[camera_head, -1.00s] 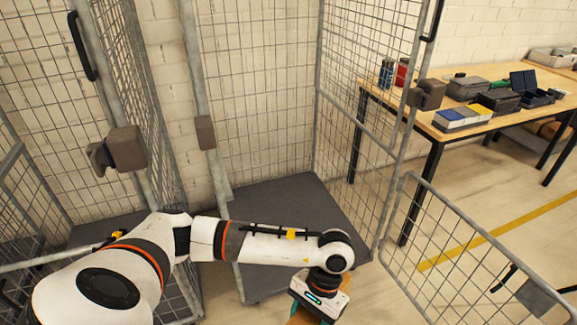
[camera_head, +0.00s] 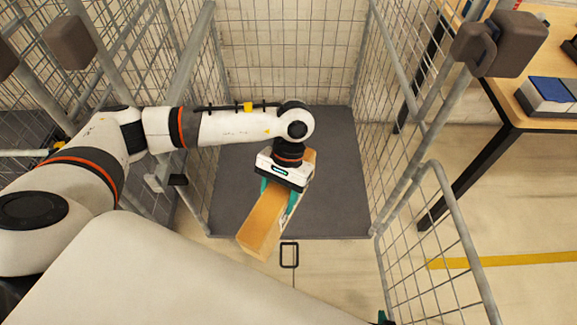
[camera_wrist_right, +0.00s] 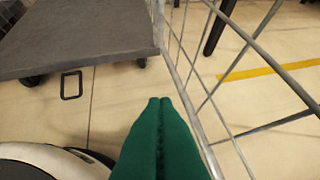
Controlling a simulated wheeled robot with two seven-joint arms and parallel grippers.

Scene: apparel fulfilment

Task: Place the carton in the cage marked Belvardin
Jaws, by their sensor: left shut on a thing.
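The carton (camera_head: 263,222) is a long tan-brown box, held at a slant with its near end toward me. My left gripper (camera_head: 279,194) is shut on it from above, a teal finger on each side. The carton shows over the dark deck and the open front of the middle wire cage (camera_head: 340,200); its height above the deck is hard to tell. No Belvardin label is readable here. My right gripper (camera_wrist_right: 160,102) is shut and empty in the right wrist view, its green fingers together, outside the cage by the open door.
The cage's mesh door (camera_head: 455,225) is swung open at the right. Another cage (camera_head: 95,130) stands at the left. A work table (camera_head: 535,112) with bins is at the right. A black rectangular loop (camera_head: 289,255) shows on the floor before the deck. The deck looks empty.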

